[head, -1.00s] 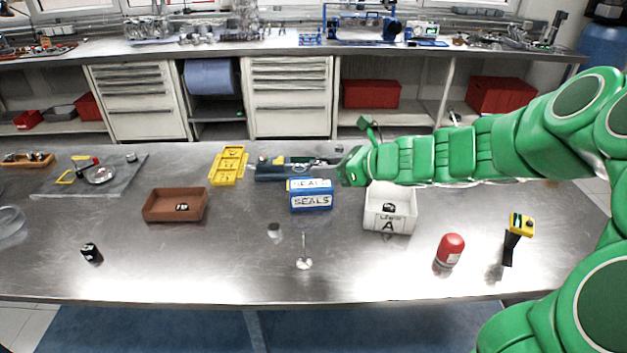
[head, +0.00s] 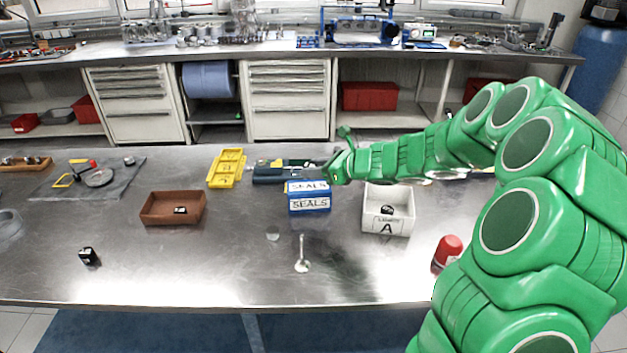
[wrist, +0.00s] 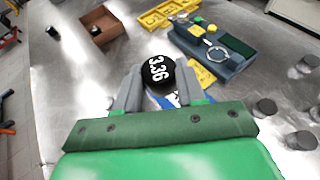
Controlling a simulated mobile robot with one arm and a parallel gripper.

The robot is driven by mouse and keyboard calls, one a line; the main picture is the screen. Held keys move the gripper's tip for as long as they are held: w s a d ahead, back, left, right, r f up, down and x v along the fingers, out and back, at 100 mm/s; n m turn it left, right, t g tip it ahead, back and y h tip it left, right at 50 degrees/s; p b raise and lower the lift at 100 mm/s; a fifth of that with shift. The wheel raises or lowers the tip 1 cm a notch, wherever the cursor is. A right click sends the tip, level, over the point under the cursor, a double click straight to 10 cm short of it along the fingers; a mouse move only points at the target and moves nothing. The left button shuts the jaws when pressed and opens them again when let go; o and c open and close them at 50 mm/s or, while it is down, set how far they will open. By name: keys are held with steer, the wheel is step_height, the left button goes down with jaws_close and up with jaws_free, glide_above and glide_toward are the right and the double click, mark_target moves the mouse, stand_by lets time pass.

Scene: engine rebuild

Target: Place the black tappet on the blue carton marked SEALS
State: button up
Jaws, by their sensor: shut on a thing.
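The black tappet (wrist: 158,70), its top marked 3.36 in white, is between the fingertips of my gripper (wrist: 155,85), which is shut on it. In the head view my gripper (head: 330,170) is just above the back right of the blue carton (head: 310,203) marked SEALS, and the tappet cannot be made out there. In the wrist view a strip of the carton (wrist: 172,100) shows below the tappet. Whether the tappet touches the carton cannot be told.
A white box (head: 388,222) marked A stands right of the carton, a brown tray (head: 160,217) left. A valve (head: 302,265) stands in front. Another black piece (head: 88,256) is front left.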

mark_target(314, 188)
steer(key=shift+w+a+f, duration=0.15)
steer(key=shift+w+f, duration=0.75)
steer(key=shift+f, duration=1.7)
steer(key=shift+f, duration=0.15)
steer(key=o, duration=1.1)
steer(key=shift+c, duration=0.2)
steer(key=shift+r, duration=0.2)
steer(key=v, duration=1.2)
